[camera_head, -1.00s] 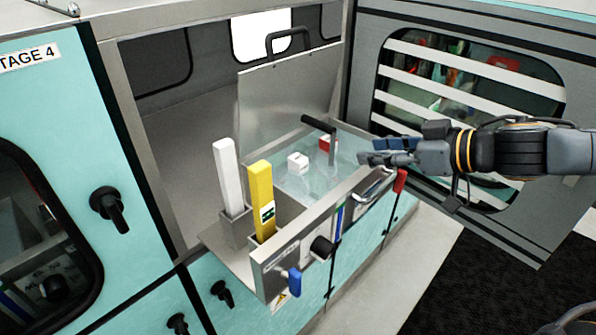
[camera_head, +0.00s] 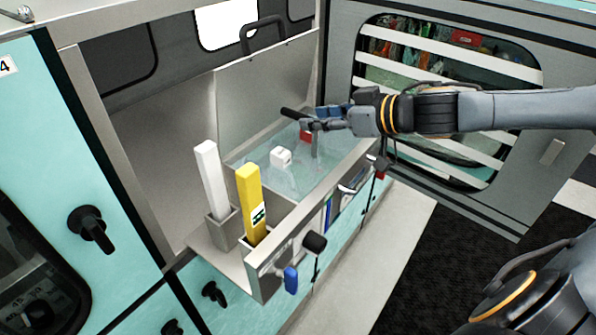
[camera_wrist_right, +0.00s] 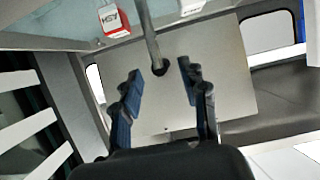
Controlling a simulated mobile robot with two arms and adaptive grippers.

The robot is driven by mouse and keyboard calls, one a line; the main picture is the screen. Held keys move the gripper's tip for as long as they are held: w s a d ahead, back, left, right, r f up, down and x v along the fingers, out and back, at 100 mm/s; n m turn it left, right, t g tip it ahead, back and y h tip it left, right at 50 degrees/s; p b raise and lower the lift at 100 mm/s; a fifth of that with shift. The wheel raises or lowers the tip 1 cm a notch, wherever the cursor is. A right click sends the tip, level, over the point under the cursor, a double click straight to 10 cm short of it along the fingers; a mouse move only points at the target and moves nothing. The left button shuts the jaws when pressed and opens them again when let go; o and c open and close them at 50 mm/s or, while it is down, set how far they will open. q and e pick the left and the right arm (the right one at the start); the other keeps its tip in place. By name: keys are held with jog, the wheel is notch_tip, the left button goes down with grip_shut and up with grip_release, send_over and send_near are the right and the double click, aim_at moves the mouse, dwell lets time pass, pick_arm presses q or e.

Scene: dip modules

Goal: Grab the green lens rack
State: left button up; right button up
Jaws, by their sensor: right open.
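I cannot make out a green lens rack in either view. A grey stem with a black bar handle (camera_head: 293,113) stands up from the clear-liquid basin (camera_head: 262,155). My right gripper (camera_head: 312,121) is at this handle above the basin. In the right wrist view, the gripper (camera_wrist_right: 161,78) is open, and the grey stem (camera_wrist_right: 149,32) ends near the gap between its fingers. I cannot tell whether they touch. A red block (camera_head: 305,136) and a white block (camera_head: 281,156) are in the basin. The red block also shows in the wrist view (camera_wrist_right: 113,20). My left gripper is not in view.
A white bar (camera_head: 211,180) and a yellow bar (camera_head: 249,196) stand upright in holders left of the basin. A raised metal lid (camera_head: 260,85) stands behind it. An open door with a slatted window (camera_head: 520,150) is on the right.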

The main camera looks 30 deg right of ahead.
aim_at(300, 117)
jog(key=shift+x, duration=2)
jog(key=shift+w+a+f+b, duration=0.2)
jog(key=shift+w+a+b, duration=0.2)
jog(key=shift+w, duration=0.2)
jog(key=shift+r, duration=0.1)
grip_shut()
